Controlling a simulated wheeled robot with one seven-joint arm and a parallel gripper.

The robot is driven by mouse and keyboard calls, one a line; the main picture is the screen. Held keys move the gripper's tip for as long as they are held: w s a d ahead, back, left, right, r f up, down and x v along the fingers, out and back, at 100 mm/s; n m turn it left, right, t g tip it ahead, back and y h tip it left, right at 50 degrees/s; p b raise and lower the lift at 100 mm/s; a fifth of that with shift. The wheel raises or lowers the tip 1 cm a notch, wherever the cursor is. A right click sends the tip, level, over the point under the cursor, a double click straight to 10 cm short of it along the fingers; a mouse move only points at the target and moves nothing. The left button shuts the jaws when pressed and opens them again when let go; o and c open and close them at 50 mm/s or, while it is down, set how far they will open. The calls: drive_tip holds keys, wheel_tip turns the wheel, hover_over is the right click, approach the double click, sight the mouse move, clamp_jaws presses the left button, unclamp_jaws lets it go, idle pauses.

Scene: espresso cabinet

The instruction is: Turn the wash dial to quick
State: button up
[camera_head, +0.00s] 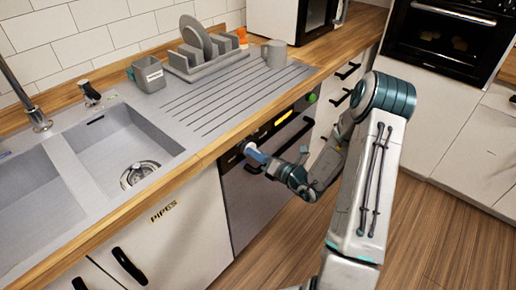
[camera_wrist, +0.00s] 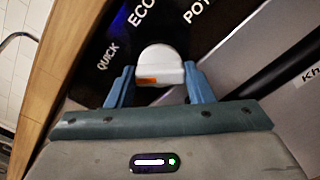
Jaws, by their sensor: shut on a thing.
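The wash dial is a white knob (camera_wrist: 161,62) on the dishwasher's dark control panel. It sits between the two blue fingers of my gripper (camera_wrist: 158,72), which are shut on its sides. An orange mark (camera_wrist: 147,82) shows on the knob's near side, towards the left. Printed labels stand around the knob: QUICK (camera_wrist: 107,56) to its left, ECO (camera_wrist: 143,12) above it, and one cut off reading POT to the upper right. I cannot tell which label the dial points to. In the head view my gripper (camera_head: 252,150) is at the left end of the dishwasher's panel.
The dishwasher's dark handle (camera_head: 286,142) is right of the gripper, below the lit display (camera_head: 283,117). The wooden counter edge (camera_head: 205,155) runs just above the panel. A PIPES cupboard (camera_head: 163,213) is to the left. The floor in front is clear.

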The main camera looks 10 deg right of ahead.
drive_tip(key=shift+m+p, duration=1.75)
drive_tip(key=shift+m, duration=0.25)
drive_tip(key=o, duration=1)
drive_tip(key=v, duration=1.4)
drive_tip(key=shift+b, duration=0.45)
